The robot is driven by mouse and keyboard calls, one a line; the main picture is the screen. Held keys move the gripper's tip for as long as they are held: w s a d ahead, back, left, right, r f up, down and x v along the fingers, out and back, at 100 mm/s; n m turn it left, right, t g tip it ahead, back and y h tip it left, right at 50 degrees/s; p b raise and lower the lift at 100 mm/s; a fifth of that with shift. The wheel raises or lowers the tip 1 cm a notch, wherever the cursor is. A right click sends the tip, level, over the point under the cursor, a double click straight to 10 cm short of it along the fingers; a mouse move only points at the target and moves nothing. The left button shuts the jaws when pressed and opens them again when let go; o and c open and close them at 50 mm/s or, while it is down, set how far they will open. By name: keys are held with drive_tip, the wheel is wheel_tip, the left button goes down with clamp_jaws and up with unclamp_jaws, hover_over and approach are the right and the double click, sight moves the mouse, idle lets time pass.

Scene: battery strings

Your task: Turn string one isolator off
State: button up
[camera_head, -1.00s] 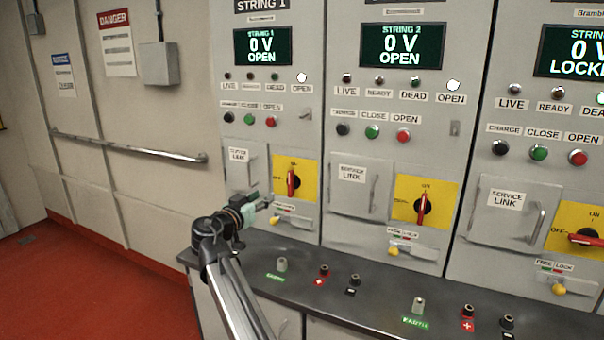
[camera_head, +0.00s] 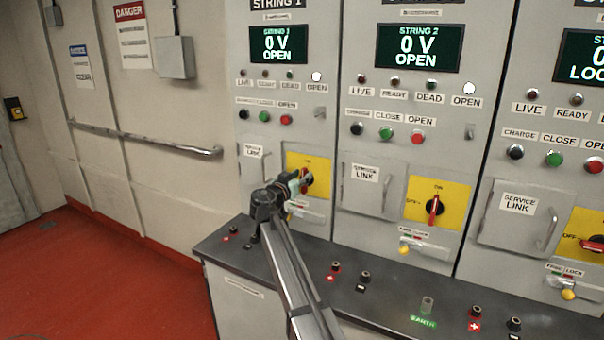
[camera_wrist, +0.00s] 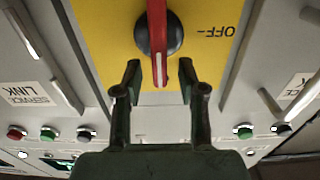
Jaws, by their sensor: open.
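The string one isolator is a red handle (camera_wrist: 160,40) on a black knob, set on a yellow plate (camera_wrist: 105,25). In the head view the plate (camera_head: 322,163) is at the bottom of the STRING 1 panel, and my gripper covers part of the handle. The handle stands upright, in line with ON. In the wrist view, which is upside down, the OFF mark is right of the knob and the handle's white-lined end points down. My gripper (camera_wrist: 159,75) is open, with one fingertip on each side of that end and gaps showing. It also shows in the head view (camera_head: 306,182).
The STRING 2 isolator (camera_head: 434,208) is to the right on a similar plate. A service link door (camera_head: 253,170) with a handle is left of string one's plate. The string one display (camera_head: 278,44) reads 0 V OPEN. A dark ledge (camera_head: 390,290) with terminals runs below.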

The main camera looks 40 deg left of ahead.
drive_tip(key=shift+w, duration=0.45)
clamp_jaws()
drive_tip(key=shift+a+b, duration=0.15)
drive_tip(key=shift+b, duration=0.2)
drive_tip(key=a+f+n+b, duration=0.1)
drive_tip(key=n+b, duration=0.1)
drive_tip(key=n, duration=0.4)
drive_tip(key=n+b, duration=0.2)
drive_tip(key=n, duration=0.4)
drive_tip(key=a+f+n+b, duration=0.1)
drive_tip(key=n+b, duration=0.1)
drive_tip(key=n, duration=0.4)
drive_tip(key=shift+s+a+f, duration=0.3)
drive_tip(key=shift+a, duration=0.05)
